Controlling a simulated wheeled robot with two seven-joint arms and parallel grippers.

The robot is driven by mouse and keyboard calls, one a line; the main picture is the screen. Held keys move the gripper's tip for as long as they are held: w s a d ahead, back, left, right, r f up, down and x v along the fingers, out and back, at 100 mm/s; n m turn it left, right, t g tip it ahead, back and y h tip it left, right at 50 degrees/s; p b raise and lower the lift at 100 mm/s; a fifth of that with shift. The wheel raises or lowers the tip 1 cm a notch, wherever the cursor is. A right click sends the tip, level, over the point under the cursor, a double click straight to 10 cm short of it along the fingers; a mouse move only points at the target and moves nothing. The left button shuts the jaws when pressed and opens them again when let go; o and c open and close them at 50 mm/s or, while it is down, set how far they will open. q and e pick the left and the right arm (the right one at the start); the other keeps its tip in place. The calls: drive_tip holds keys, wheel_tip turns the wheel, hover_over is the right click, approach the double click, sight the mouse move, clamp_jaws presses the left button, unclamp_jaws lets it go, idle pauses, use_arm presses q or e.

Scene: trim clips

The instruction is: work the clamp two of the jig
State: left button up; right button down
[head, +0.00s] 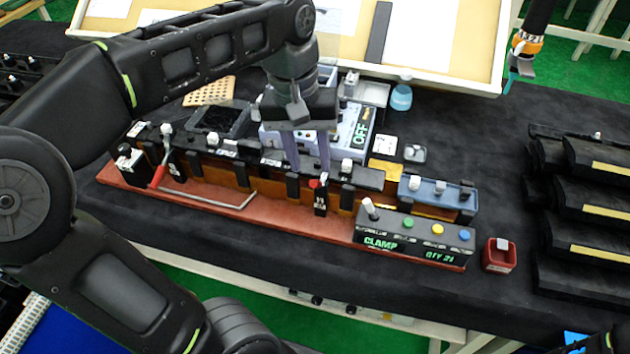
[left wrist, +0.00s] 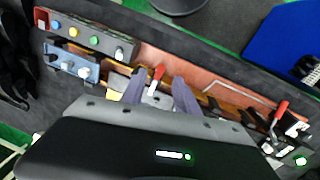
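The jig (head: 215,194) is a long reddish base with an orange-brown rail and black clips along it. Clamp two appears to be the one near its middle; its red handle tip (head: 314,184) is small in the head view. In the left wrist view a red handle (left wrist: 157,72) stands between the fingers of my left gripper (left wrist: 158,82). My left gripper (head: 308,165) points down over the jig, its grey fingers apart on either side of the handle. I cannot tell whether they touch it. Another clamp with a red handle (head: 158,176) is at the jig's left end.
A control box (head: 400,240) reading CLAMP and QTY 21, with coloured buttons, stands at the jig's right front. A blue block with switches (head: 437,194) is behind it. A red cup (head: 498,255) is to the right. Black stacked parts (head: 590,205) stand at far right.

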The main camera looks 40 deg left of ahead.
sight(314, 183)
use_arm(q)
drive_tip(key=f, duration=0.6)
drive_tip(key=shift+w+d+f, duration=0.15)
drive_tip(key=shift+d+f, duration=0.2)
drive_tip(key=shift+c, duration=0.5)
clamp_jaws()
idle(0.6)
